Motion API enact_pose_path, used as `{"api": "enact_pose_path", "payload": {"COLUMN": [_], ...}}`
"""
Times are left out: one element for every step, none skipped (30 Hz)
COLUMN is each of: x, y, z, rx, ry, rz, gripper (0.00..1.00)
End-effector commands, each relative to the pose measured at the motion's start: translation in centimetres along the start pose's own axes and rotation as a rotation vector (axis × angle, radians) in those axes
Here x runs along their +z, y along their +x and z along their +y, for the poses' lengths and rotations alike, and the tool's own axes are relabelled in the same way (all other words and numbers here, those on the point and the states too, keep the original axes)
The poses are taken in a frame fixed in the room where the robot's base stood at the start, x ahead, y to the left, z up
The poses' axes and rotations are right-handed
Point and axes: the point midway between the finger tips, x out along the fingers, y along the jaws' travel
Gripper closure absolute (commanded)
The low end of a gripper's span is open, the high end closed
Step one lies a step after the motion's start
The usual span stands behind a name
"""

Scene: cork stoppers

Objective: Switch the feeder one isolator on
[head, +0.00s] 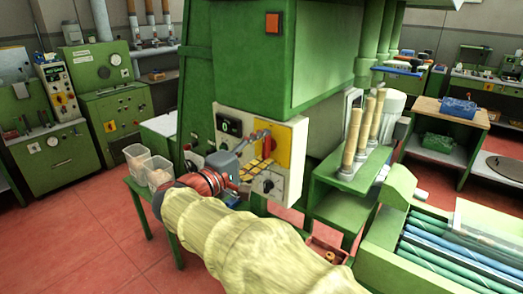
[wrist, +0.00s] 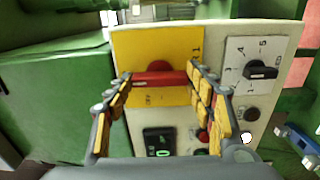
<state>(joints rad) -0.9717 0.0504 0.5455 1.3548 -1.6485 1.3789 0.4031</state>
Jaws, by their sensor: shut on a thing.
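The feeder isolator is a red bar handle (wrist: 160,78) on a yellow plate (wrist: 175,42), set in a cream control panel (wrist: 285,40). My gripper (wrist: 160,74) has its two yellow-padded fingers at the two ends of the handle and is shut on it. The handle lies level across the wrist picture. A mark like a 1 is on the plate's right edge; the lower marking is partly hidden. In the head view my gripper (head: 264,149) is at the panel (head: 296,135), covering part of the plate (head: 284,150) and handle (head: 262,134).
Beside the isolator is a black numbered dial (wrist: 260,71). A lit green display (wrist: 159,142) and small buttons are close to my fingers. In the head view, clear bins (head: 150,165) stand on a green table left of my arm, and wooden-handled tools (head: 365,135) stand right of the panel.

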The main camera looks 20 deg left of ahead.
Motion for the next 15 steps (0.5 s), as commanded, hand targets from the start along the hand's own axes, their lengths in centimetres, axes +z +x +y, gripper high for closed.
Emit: {"api": "enact_pose_path", "payload": {"x": [0.02, 0.02, 0.01, 0.01, 0.01, 0.01, 0.01, 0.01, 0.01, 0.01, 0.01, 0.01, 0.01, 0.01, 0.01], "y": [0.00, 0.00, 0.00, 0.00, 0.00, 0.00, 0.00, 0.00, 0.00, 0.00, 0.00, 0.00, 0.00, 0.00, 0.00], "z": [-0.10, -0.10, -0.10, -0.10, -0.10, -0.09, -0.09, -0.08, -0.07, -0.07, -0.07, -0.06, -0.06, -0.06, -0.05], "rx": [-0.001, -0.001, -0.001, -0.001, -0.001, -0.001, -0.001, -0.001, -0.001, -0.001, 0.000, 0.000, 0.000, 0.000, 0.000], "ry": [0.001, 0.001, 0.000, 0.000, 0.000, 0.000, 0.000, 0.000, 0.000, 0.000, 0.000, 0.000, 0.000, 0.000, 0.000], "rz": [-0.001, -0.001, -0.001, -0.001, -0.001, -0.001, -0.001, -0.001, 0.000, 0.000, 0.000, 0.000, 0.000, 0.000, 0.000], "gripper": [0.45, 0.43, 0.41, 0.39, 0.37, 0.35, 0.33, 0.32, 0.29, 0.28, 0.27, 0.27, 0.27, 0.27, 0.27]}}
